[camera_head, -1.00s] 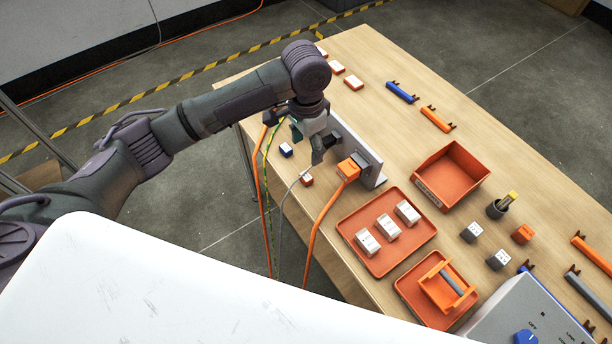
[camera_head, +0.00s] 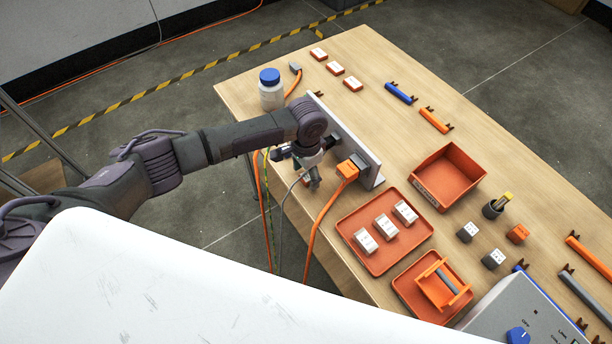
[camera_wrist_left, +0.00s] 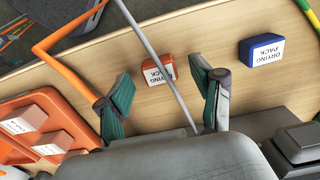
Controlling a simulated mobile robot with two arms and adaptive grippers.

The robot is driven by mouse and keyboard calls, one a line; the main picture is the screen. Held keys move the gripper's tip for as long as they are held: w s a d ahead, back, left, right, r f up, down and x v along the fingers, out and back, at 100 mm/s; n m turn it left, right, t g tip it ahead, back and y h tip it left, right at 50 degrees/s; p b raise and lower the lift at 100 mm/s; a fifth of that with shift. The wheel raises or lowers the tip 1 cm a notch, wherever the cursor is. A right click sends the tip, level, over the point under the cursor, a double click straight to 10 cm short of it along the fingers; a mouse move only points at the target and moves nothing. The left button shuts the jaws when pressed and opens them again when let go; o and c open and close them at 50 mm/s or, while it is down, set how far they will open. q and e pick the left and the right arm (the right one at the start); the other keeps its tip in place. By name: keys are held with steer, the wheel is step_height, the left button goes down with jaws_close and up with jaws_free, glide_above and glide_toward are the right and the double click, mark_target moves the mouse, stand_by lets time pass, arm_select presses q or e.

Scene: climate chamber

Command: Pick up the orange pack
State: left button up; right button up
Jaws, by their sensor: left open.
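The orange pack (camera_wrist_left: 158,70), a small block with a white label reading "DRYING PACK", lies on the wooden table in the left wrist view. My left gripper (camera_wrist_left: 160,75) is open and empty, its two green-padded fingers on either side of the pack in that view. A grey cable crosses between the fingers, in front of the pack's right edge. In the head view my left gripper (camera_head: 311,179) is low at the table's near edge and hides most of the pack. A blue drying pack (camera_wrist_left: 262,51) lies to the right in the wrist view. My right gripper is not in view.
An upright panel (camera_head: 347,143) with an orange plug (camera_head: 348,169) stands close beside the gripper. Orange and grey cables hang over the table edge. An orange tray (camera_head: 369,258) with white packs and an empty bin (camera_head: 447,177) are to the right. A blue-capped bottle (camera_head: 271,95) stands behind.

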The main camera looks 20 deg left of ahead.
arm_select(q)
steer(key=shift+f, duration=0.35)
steer(key=c, duration=0.9)
steer(key=shift+c, duration=0.2)
